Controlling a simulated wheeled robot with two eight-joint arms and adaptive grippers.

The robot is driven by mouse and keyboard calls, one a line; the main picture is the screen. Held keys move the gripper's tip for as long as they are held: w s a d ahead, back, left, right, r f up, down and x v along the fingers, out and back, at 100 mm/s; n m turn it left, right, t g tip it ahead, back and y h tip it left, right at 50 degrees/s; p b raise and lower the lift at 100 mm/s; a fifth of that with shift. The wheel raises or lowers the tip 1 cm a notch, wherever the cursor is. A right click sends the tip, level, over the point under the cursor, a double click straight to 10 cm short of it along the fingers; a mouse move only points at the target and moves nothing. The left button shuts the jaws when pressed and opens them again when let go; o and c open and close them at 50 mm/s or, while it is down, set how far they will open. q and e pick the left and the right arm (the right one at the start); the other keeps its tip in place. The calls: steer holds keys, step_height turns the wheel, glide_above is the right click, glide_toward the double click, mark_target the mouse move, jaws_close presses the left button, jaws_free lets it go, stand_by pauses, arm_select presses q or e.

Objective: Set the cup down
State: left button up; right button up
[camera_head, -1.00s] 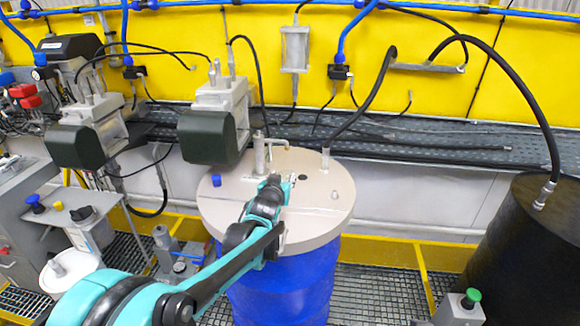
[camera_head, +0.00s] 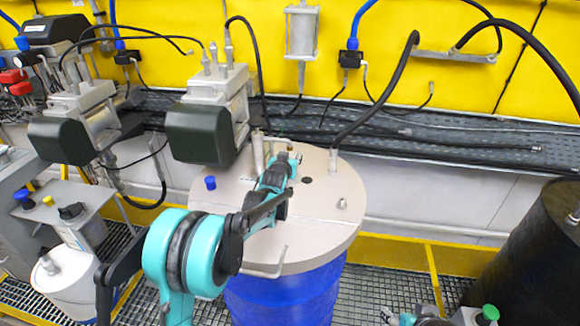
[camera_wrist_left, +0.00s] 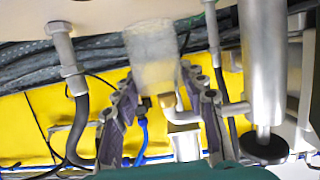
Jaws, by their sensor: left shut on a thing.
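My left gripper (camera_head: 288,165) is over the beige lid (camera_head: 325,240) of the blue drum (camera_head: 285,297), beside the upright metal fitting (camera_head: 258,150). In the left wrist view, its two fingers (camera_wrist_left: 160,105) are shut on a whitish translucent cup (camera_wrist_left: 153,50). The cup cannot be made out in the head view, and its gap to the lid cannot be judged. A bit of my right arm seems to show at the bottom edge; its jaws are not clear.
The dark pump head (camera_head: 200,133) stands close to the lid's left rim. A blue cap (camera_head: 210,183) and a small metal fitting (camera_head: 342,203) are on the lid. A black drum (camera_head: 525,245) stands at right. The lid's right front is mostly bare.

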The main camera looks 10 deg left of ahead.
arm_select(q)
steer(key=shift+w+a+f, duration=0.15)
steer(key=shift+w+f, duration=0.3)
steer(key=shift+w, duration=0.3)
steer(key=shift+f, duration=2.05)
steer(key=shift+b, duration=0.35)
steer(key=o, duration=0.4)
steer(key=shift+f, duration=0.15)
steer(key=o, duration=0.4)
steer(key=shift+o, duration=0.2)
steer(key=shift+r, duration=0.2)
